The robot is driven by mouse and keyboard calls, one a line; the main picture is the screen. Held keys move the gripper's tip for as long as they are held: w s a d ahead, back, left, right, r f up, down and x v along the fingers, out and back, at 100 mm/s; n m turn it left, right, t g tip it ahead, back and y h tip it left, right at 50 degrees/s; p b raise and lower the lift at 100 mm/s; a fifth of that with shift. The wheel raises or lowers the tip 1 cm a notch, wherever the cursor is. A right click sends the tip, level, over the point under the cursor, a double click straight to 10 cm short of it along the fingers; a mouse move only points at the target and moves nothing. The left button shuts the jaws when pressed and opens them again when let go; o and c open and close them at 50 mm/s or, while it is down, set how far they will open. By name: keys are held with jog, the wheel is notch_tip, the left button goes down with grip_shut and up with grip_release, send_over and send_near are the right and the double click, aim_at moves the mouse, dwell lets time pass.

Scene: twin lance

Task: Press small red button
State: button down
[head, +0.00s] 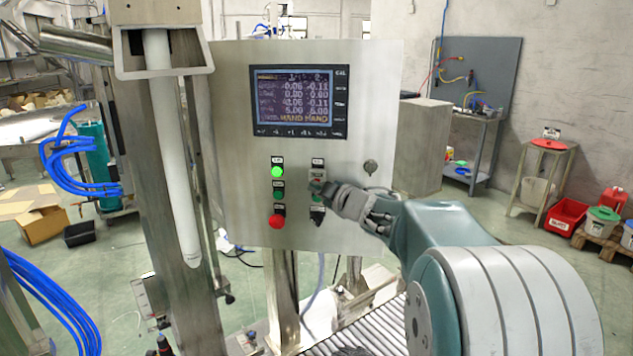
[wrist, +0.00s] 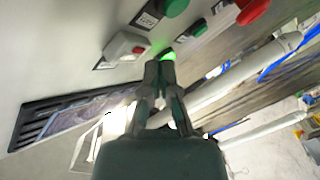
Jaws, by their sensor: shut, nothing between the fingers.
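The small red button (wrist: 138,50) sits on a pale rectangular housing on the metal control panel (head: 232,130). It shows clearly in the wrist view, just left of my fingertips. In the head view my gripper (head: 324,188) is in front of the panel's right column of controls and partly covers that area. In the wrist view my gripper (wrist: 160,68) is shut and empty, its fingertips close together beside the housing. I cannot tell whether the tips touch the panel.
The left column has a lit green lamp (head: 278,172), a dark green button (head: 278,195) and a large red button (head: 277,221). A black switch (head: 318,214) is below my gripper. A screen (head: 298,100) is above. A metal post (head: 172,200) stands left.

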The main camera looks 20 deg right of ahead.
jog(key=shift+w+d, duration=0.1)
jog(key=shift+w+d+r, duration=0.1)
jog(key=shift+w+d, duration=0.05)
jog(key=shift+w, duration=0.05)
jog(key=shift+w+d, duration=0.15)
jog(key=shift+w, duration=0.1)
dwell(0.9)
jog(key=shift+s, duration=0.15)
jog(key=shift+s+a, duration=0.4)
jog(key=shift+s, duration=0.1)
jog(key=shift+s+a, duration=0.45)
jog(key=shift+s, duration=0.25)
jog(key=shift+s+a, duration=0.4)
jog(key=shift+s, duration=0.35)
jog(key=shift+s+a, duration=0.45)
jog(key=shift+s, duration=0.25)
